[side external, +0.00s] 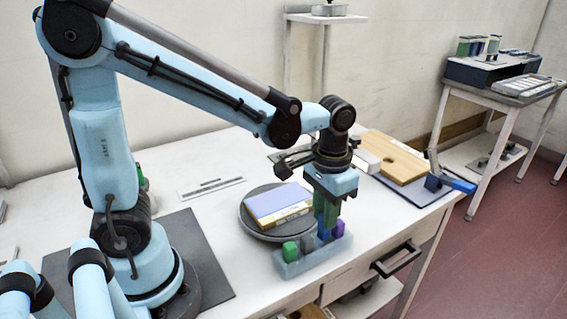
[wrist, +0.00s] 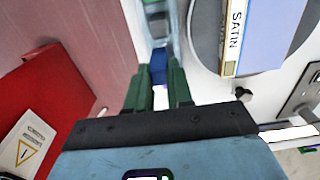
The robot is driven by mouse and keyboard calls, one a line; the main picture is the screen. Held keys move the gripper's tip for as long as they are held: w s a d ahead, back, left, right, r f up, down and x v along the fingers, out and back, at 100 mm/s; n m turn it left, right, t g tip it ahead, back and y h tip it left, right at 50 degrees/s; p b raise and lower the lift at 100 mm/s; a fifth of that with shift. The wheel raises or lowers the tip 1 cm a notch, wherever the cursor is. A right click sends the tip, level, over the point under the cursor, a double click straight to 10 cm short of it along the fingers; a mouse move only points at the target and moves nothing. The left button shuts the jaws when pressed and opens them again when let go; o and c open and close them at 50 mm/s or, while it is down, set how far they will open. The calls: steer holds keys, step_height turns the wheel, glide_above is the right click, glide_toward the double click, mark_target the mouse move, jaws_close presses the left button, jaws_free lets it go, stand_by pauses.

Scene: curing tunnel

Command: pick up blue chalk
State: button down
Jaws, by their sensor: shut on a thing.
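The blue chalk (side external: 323,233) stands in a pale translucent tray (side external: 312,263) near the front edge of the table. My gripper (side external: 326,217) points down over the tray, with its green fingers shut on the blue chalk. In the wrist view the blue chalk (wrist: 158,66) shows between the two green fingertips (wrist: 157,80). Its lower part is hidden by the tray and its neighbours in the side view. I cannot tell whether it has left the tray floor.
A green chalk (side external: 290,251) and a purple chalk (side external: 338,229) stand in the same tray, close to the fingers. A round grey turntable (side external: 248,218) with a book (side external: 279,204) lies just behind. A wooden board (side external: 397,158) is farther back right.

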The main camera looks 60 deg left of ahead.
steer(key=s+d+r, duration=0.6)
steer(key=s+d, duration=0.1)
steer(key=d, duration=0.1)
steer(key=w+a+n, duration=0.1)
steer(key=w+a, duration=0.1)
steer(key=w+a+r+n, duration=0.1)
steer(key=w+a+n, duration=0.2)
steer(key=w+a, duration=0.2)
steer(key=shift+r, duration=0.35)
steer(key=w+a+n, duration=0.5)
steer(key=a, duration=0.6)
steer(key=shift+s+f, duration=0.2)
steer(key=shift+f, duration=3.3)
steer(key=shift+s+f, duration=0.25)
steer(key=shift+f, duration=0.05)
steer(key=shift+s+r, duration=0.1)
steer(key=shift+s, duration=0.3)
steer(key=shift+w, duration=0.75)
steer(key=shift+s, duration=0.7)
steer(key=shift+s+r, duration=0.1)
step_height(320, 180, up, 8)
